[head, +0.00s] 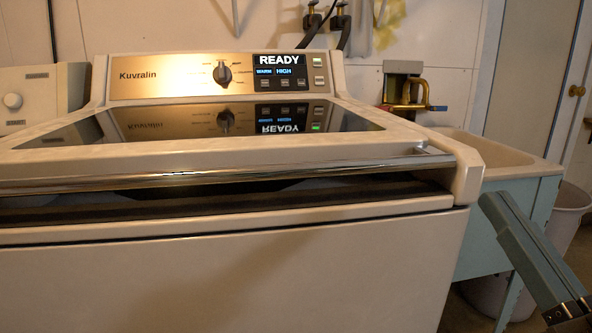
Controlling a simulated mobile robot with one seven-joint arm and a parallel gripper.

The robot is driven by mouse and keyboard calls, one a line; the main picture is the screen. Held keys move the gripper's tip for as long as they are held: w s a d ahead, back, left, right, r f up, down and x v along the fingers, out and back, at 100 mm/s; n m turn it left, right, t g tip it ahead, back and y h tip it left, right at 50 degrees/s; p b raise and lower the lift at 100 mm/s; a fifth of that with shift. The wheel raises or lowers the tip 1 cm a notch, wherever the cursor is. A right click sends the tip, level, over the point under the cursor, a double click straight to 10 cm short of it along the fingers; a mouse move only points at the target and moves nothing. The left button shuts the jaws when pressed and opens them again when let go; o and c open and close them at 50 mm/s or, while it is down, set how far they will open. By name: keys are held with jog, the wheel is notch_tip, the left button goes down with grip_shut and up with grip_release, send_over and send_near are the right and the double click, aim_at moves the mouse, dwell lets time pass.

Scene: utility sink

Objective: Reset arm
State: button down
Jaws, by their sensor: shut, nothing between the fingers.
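My gripper (492,207) is at the lower right of the head view, in front of the utility sink's side and right of the washing machine. Its long grey-blue fingers point up and to the left and lie together, with nothing between them. The dark mount at their base is cut off by the picture's lower right corner. The rest of my arm is out of view.
A white washer (250,270) fills the left and middle, its lid slightly raised at the front. Its panel (215,76) reads "READY".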

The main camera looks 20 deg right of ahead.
jog(key=w+a+r+n+t+y+p, duration=0.1)
jog(key=w+a+r+t+y+p, duration=0.15)
jog(key=w+a+r, duration=0.55)
jog(key=w+a+r+n+t+y+p, duration=0.1)
jog(key=w+a+r+n+y+p, duration=0.15)
jog(key=a+r, duration=0.7)
jog(key=s+a+r+t+y+p, duration=0.1)
jog(key=s+a+r+t+p, duration=0.2)
jog(key=a, duration=0.8)
notch_tip(320, 180, up, 38)
jog(key=g+p, duration=0.1)
jog(key=p, duration=3.4)
jog(key=shift+w+d+f+m, duration=0.15)
jog(key=shift+w+d+m, duration=0.1)
jog(key=shift+w+m, duration=0.1)
jog(key=shift+a+g, duration=0.15)
jog(key=shift+g, duration=0.1)
